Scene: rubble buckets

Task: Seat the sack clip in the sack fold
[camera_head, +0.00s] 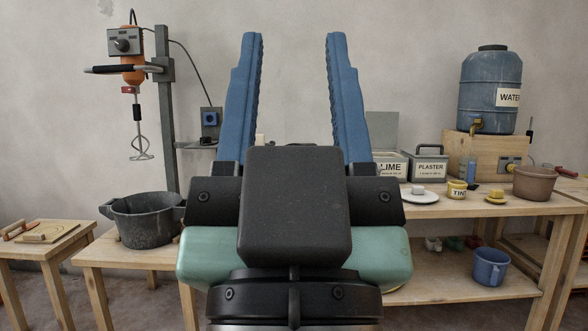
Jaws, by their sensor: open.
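My gripper (294,40) fills the middle of the view, with its two blue ribbed fingers pointing up and wide apart. I cannot make out the sack clip or the sack fold in this view. My gripper hides the middle of the workbench, so I cannot tell whether either is behind it. A small pale piece shows low between the fingers, too little of it to identify.
The bench (520,205) on the right holds a LIME box (391,165), a PLASTER box (429,168), a TINT tub (457,189), a brown bowl (536,183) and a blue water barrel (490,85). Left are a mixer (132,70), a black bucket (147,220) and a small table (40,240).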

